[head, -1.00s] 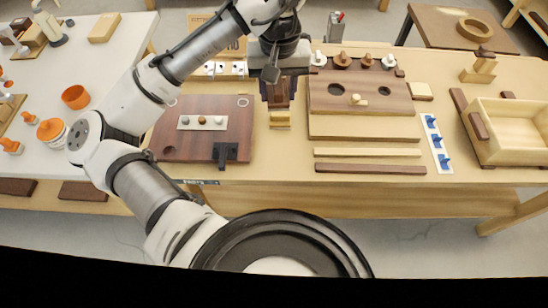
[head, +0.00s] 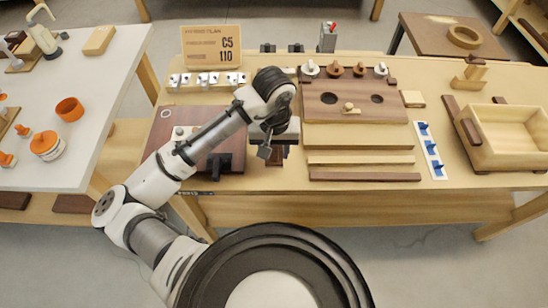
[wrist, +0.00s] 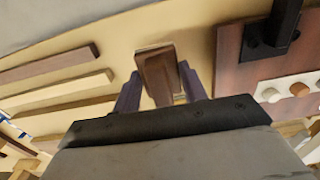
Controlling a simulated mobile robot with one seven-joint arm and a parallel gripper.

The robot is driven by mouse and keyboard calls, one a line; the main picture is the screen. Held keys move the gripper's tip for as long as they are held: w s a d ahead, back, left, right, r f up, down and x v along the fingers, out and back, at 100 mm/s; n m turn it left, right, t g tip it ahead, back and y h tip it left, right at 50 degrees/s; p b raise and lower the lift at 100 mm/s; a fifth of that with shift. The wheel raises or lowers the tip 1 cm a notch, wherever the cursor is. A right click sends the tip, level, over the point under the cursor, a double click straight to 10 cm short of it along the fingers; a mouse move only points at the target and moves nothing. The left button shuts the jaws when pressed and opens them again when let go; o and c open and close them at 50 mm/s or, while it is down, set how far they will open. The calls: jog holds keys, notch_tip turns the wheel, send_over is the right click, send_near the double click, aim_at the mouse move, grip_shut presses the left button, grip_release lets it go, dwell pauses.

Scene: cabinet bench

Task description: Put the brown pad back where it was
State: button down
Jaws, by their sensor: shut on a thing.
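The brown pad (wrist: 157,75) is a small dark brown block between the two purple fingers of my gripper (wrist: 160,92) in the wrist view. My gripper is shut on it. In the head view my gripper (head: 278,158) points down near the bench's front edge, between the reddish-brown board and the board with two holes. There my wrist hides most of the pad, and I cannot tell whether it touches the bench top. A bit of something pale yellow shows beside the pad in the wrist view.
The reddish-brown board (head: 165,128) with a black bracket (head: 229,162) lies left of my gripper. The two-hole board (head: 320,115) and wooden strips (head: 362,176) lie to the right. Further right are a blue-hook strip (head: 430,150) and an open wooden box (head: 510,138).

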aim_at(274, 161)
jog(key=shift+f, duration=2.15)
jog(key=shift+f, duration=0.2)
jog(key=c, duration=0.8)
grip_release()
